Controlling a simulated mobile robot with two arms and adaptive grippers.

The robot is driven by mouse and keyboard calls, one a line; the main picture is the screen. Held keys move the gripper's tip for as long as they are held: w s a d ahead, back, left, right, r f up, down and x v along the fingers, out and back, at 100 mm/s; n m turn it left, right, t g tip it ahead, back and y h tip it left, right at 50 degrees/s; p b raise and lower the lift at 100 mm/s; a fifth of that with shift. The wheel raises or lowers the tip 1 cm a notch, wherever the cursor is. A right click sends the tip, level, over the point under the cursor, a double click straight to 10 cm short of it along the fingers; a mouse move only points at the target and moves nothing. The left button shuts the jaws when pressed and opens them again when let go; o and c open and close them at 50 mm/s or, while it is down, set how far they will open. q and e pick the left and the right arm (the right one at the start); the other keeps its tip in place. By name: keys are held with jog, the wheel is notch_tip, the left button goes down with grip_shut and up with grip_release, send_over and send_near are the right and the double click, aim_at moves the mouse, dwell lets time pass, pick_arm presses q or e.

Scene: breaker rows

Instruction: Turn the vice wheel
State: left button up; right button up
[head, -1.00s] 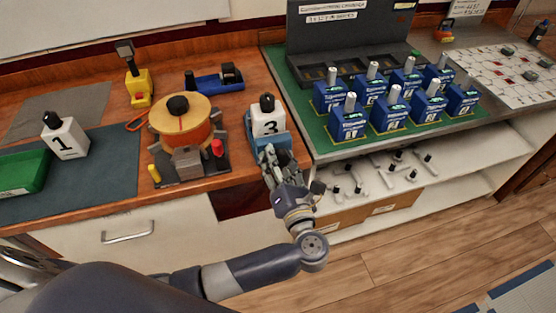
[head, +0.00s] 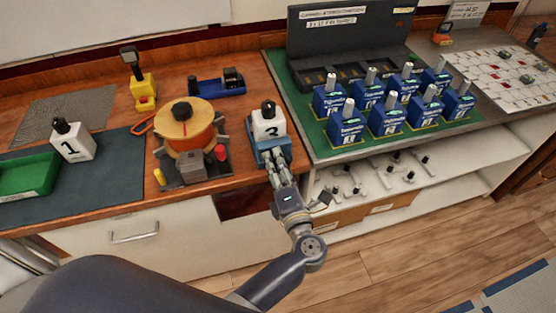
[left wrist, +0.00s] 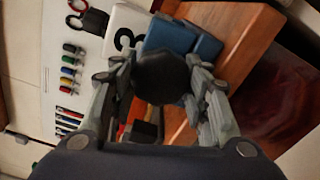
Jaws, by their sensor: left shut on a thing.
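The blue vice (head: 258,152) stands at the front edge of the wooden bench, holding a white block marked 3 (head: 266,125) with a black knob on top. The blue body of the vice (left wrist: 182,38) also shows in the left wrist view. The dark vice wheel (left wrist: 162,77) sits between the fingers in that view. My left gripper (head: 277,165) is at the front of the vice, shut on the wheel, and hides it in the head view. My right gripper is in neither view.
Left of the vice stands an orange and yellow drum (head: 188,127) with red and yellow knobs by its base. A blue tool (head: 217,86) lies behind. Several blue breaker boxes (head: 346,128) stand on a green mat to the right. A drawer handle (head: 134,236) sticks out below.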

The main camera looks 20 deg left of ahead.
pick_arm(q)
jog(key=shift+m+p, duration=0.35)
jog(key=shift+m, duration=0.25)
jog(key=o, duration=1.1)
jog(key=shift+v, duration=3.75)
